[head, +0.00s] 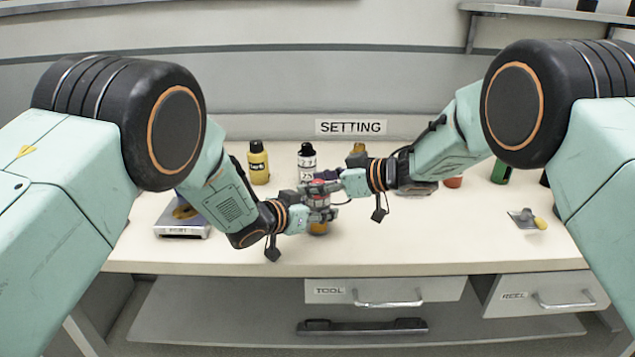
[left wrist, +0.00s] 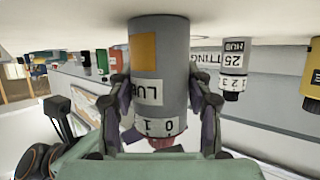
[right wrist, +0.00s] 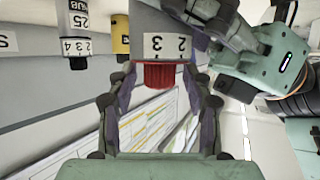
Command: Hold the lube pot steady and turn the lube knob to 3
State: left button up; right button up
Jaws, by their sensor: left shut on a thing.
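The lube pot is a grey cylinder with an orange patch, a white number band and a red knob. In the head view the pot (head: 318,229) is mostly hidden by my grippers. My left gripper (head: 319,206) is shut around its body; the left wrist view shows the pot (left wrist: 160,60) upside down between the fingers, with 0 and 1 on the band. My right gripper (head: 326,184) is at the top of the pot. In the right wrist view its parted fingers flank the red knob (right wrist: 165,76), below the band's 2 and 3. Finger contact there is unclear.
Behind stand a yellow bottle (head: 258,163), a white black-capped bottle (head: 307,165) and a SETTING sign (head: 351,127). A scale (head: 182,229) is at left and a small metal piece (head: 524,219) at right. The front of the bench (head: 420,245) is clear.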

grip_shut()
dwell(0.3)
jog(key=shift+w+a+r+n+g+y, duration=0.1)
jog(key=shift+n+g+y, duration=0.7)
jog(key=shift+n+g, duration=1)
jog(key=shift+g, duration=0.3)
jog(key=shift+n+g, duration=0.5)
jog(key=shift+g, duration=0.1)
grip_release()
